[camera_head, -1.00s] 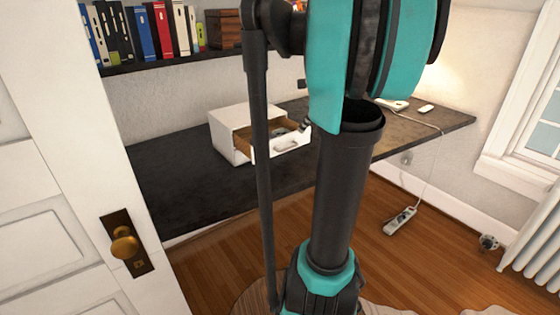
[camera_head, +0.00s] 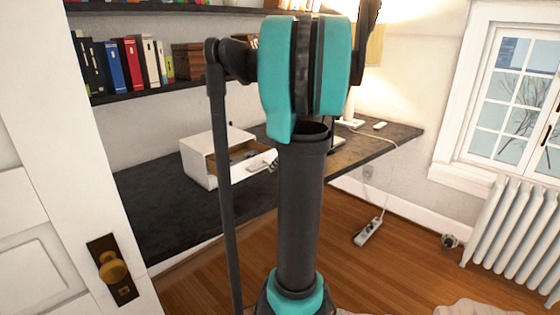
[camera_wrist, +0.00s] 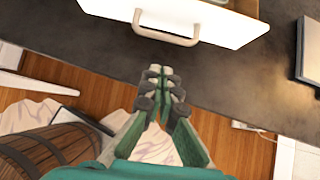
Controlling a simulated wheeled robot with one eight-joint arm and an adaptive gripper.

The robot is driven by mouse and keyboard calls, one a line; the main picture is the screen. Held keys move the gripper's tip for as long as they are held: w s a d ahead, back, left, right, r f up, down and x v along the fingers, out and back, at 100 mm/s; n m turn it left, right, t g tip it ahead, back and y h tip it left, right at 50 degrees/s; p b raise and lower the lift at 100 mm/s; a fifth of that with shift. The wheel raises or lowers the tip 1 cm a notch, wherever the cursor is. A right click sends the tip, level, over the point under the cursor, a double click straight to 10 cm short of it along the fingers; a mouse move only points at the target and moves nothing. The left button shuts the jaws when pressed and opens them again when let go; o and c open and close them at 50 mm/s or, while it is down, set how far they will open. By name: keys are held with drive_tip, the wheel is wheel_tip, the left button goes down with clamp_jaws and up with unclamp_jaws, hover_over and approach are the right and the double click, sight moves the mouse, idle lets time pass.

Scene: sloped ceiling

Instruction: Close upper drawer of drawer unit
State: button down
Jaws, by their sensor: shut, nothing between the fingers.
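The drawer unit (camera_head: 199,159) is a small white box on the dark desk in the head view. Its upper drawer (camera_head: 262,160) is pulled out, with brown inner walls showing; my arm column hides part of the view beside it. In the wrist view the white drawer front (camera_wrist: 228,25) with its beige bar handle (camera_wrist: 166,28) spans the top. My gripper (camera_wrist: 160,72) is shut and empty, with its fingertips pointing at the drawer front, just below the handle in the picture. A gap shows between fingertips and handle.
The dark desk (camera_head: 170,215) runs along the wall, with a shelf of books (camera_head: 120,65) above it. A door (camera_head: 60,200) stands close on the left. A power strip (camera_head: 368,232) and radiator (camera_head: 515,230) are on the right. A wooden barrel (camera_wrist: 50,148) shows in the wrist view.

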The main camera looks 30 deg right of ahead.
sight(240, 157)
drive_tip(key=w, duration=0.1)
drive_tip(key=w+a+f, duration=0.1)
drive_tip(key=w, duration=0.2)
drive_tip(key=shift+w+a+f, duration=0.1)
drive_tip(key=shift+a+f, duration=0.15)
drive_tip(key=w+a, duration=0.1)
drive_tip(key=w, duration=0.3)
drive_tip(key=w+a, duration=0.2)
drive_tip(key=w, duration=0.3)
drive_tip(key=w+a, duration=0.2)
drive_tip(key=w, duration=0.3)
